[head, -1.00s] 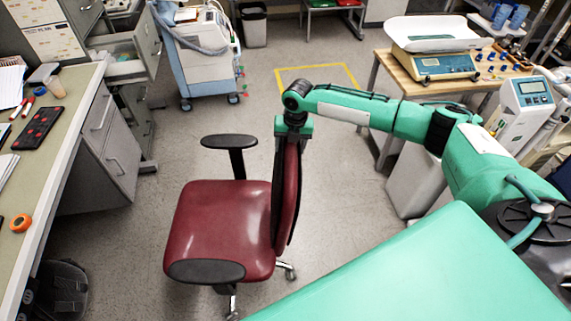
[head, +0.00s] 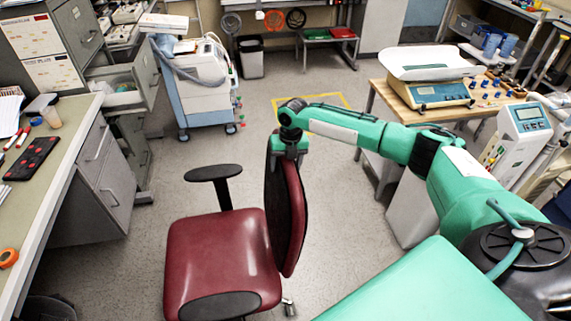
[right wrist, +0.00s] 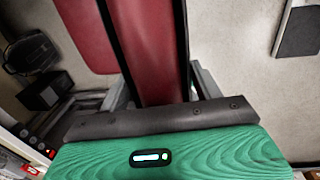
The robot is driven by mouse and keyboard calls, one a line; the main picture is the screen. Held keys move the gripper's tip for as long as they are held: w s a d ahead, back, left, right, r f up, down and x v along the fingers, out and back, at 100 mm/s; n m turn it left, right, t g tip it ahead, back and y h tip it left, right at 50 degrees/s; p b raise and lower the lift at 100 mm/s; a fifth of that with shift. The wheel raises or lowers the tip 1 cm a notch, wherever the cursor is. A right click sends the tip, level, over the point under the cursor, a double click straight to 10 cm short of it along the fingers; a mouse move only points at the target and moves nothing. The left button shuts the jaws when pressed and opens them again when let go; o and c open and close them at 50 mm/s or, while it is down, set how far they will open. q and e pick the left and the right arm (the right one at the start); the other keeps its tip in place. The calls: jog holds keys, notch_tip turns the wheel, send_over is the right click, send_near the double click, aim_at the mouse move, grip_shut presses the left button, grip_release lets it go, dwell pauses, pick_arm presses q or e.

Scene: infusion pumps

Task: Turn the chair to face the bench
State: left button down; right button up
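The dark red office chair (head: 222,262) with black armrests stands mid-floor in the head view, seat to the left of its backrest (head: 287,205). The seat side points left, toward the grey-green topped bench (head: 62,140) along the left edge. My right gripper (head: 289,152) is at the top of the backrest. In the right wrist view, its grey fingers (right wrist: 160,82) lie on either side of the red backrest (right wrist: 150,45) and look closed on it; the exact contact is partly hidden. My left gripper is not in view.
Grey drawers (head: 108,160) sit under the bench. A blue-and-white medical cart (head: 195,85) stands beyond the chair. A wooden table (head: 382,92) with a scale (head: 432,92) and a white pump (head: 518,130) stand right. The floor between chair and bench is clear.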

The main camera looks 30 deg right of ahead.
jog(key=shift+o, duration=1.3)
jog(key=r+b, duration=0.1)
jog(key=r, duration=0.3)
jog(key=r+b, duration=0.1)
jog(key=r, duration=0.3)
jog(key=d+r+b, duration=0.1)
jog(key=r, duration=0.3)
jog(key=shift+s+d+r, duration=0.1)
jog(key=shift+s+r, duration=0.1)
jog(key=shift+d+r+b, duration=0.1)
jog(key=shift+r+b, duration=0.2)
jog(key=shift+r, duration=0.35)
